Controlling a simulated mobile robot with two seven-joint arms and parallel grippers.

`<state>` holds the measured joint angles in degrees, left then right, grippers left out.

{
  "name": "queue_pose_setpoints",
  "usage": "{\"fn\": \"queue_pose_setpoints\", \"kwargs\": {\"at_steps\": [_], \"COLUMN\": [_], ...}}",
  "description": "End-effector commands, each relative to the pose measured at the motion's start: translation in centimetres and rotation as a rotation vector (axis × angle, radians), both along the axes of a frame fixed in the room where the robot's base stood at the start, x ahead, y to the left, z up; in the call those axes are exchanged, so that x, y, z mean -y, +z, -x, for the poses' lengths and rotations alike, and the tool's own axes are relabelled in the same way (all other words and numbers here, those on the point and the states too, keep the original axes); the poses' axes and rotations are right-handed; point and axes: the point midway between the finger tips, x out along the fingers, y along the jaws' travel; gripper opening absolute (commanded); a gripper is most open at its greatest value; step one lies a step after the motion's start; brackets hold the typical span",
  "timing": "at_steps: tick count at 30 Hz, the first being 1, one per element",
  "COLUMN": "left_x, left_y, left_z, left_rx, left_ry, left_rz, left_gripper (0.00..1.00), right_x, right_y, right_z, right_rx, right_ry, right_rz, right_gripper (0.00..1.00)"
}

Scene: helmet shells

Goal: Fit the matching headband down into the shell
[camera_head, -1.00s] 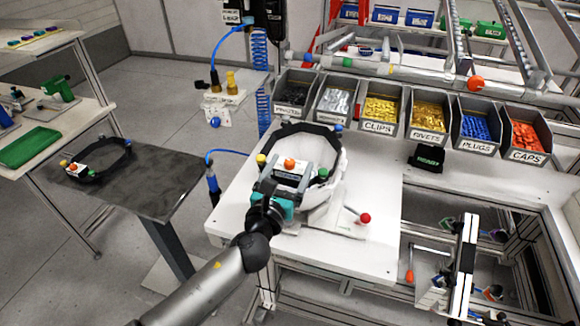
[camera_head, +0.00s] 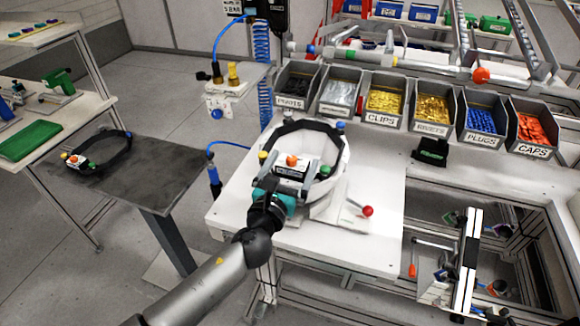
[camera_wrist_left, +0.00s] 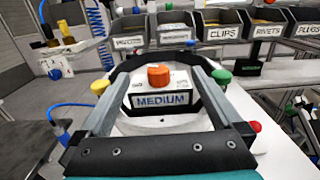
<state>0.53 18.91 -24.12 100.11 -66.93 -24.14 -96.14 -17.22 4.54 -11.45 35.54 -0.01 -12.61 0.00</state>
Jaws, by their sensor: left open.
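The white helmet shell (camera_head: 335,178) stands on a white stand on the work table. A black headband (camera_head: 300,126) with coloured knobs lies at the shell's rim; how deep it sits I cannot tell. In the left wrist view its rear block reads MEDIUM (camera_wrist_left: 163,99) and bears an orange knob (camera_wrist_left: 158,75). My left gripper (camera_head: 291,168) is open, with one finger on each side of this block; small gaps show between block and fingers in the left wrist view (camera_wrist_left: 158,66). A second black headband (camera_head: 118,160) lies on the grey side table. My right gripper is not in view.
Labelled bins (camera_head: 385,103) line the back of the white table (camera_head: 380,220). A red-knobbed lever (camera_head: 367,211) stands right of the shell. A blue hose tool (camera_head: 214,178) hangs at the table's left edge. The table right of the lever is clear.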

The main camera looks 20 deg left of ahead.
Motion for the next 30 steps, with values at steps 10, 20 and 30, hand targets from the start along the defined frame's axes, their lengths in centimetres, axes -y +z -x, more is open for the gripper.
{"fn": "queue_pose_setpoints", "kwargs": {"at_steps": [10,20,30], "left_x": [-0.1,-0.3,-0.5], "left_y": [-0.2,-0.2,-0.2], "left_z": [3.5,9.1,13.8], "left_rx": [-0.002,-0.002,-0.002], "left_ry": [-0.001,-0.001,-0.001], "left_rz": [-0.001,0.0,0.0], "left_gripper": [1.0,1.0,1.0], "right_x": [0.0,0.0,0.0], "right_y": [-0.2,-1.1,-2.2], "right_z": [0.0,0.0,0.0], "right_rx": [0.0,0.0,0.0], "right_ry": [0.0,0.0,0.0], "right_rz": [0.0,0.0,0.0], "right_gripper": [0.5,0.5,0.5]}}
